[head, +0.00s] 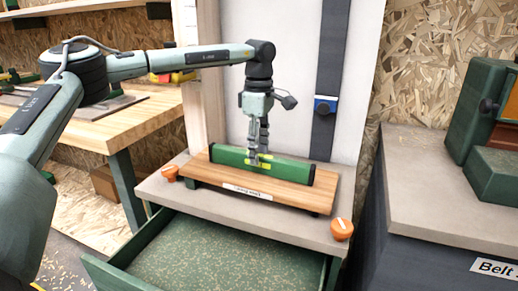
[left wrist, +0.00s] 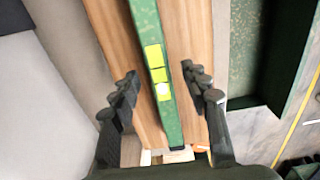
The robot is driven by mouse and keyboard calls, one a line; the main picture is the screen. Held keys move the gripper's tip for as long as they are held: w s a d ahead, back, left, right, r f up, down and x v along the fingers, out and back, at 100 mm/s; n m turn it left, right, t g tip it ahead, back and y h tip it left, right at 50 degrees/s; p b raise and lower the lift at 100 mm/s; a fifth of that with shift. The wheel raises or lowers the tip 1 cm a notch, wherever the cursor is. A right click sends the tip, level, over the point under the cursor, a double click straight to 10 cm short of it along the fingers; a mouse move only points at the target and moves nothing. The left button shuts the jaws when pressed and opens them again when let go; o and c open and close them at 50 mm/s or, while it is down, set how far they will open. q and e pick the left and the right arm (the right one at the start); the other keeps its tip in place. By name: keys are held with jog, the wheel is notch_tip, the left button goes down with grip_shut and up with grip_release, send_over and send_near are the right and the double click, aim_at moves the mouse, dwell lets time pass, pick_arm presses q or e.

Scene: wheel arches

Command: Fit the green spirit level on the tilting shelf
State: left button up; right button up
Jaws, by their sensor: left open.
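The green spirit level (head: 285,170) with yellow vials lies lengthwise along the wooden tilting shelf (head: 218,178), which bears a white label on its front. In the left wrist view the level (left wrist: 147,22) runs down the middle of the wooden board (left wrist: 195,45). My left gripper (head: 256,160) points down over the middle of the level. It is open, with one finger on each side of the level, as the left wrist view (left wrist: 160,90) shows; a gap shows on both sides. My right gripper is not in view.
The shelf stands on a grey top with orange knobs (head: 342,229) at two corners. Below is an open green drawer (head: 215,255). A white panel with a dark strap and blue buckle (head: 325,104) rises behind. A grey-topped cabinet (head: 440,190) with green machine stands right, a workbench (head: 145,115) left.

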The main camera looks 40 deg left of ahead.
pick_arm(q)
jog(key=shift+r, duration=0.1)
notch_tip(320, 180, up, 12)
dwell(0.4)
dwell(0.4)
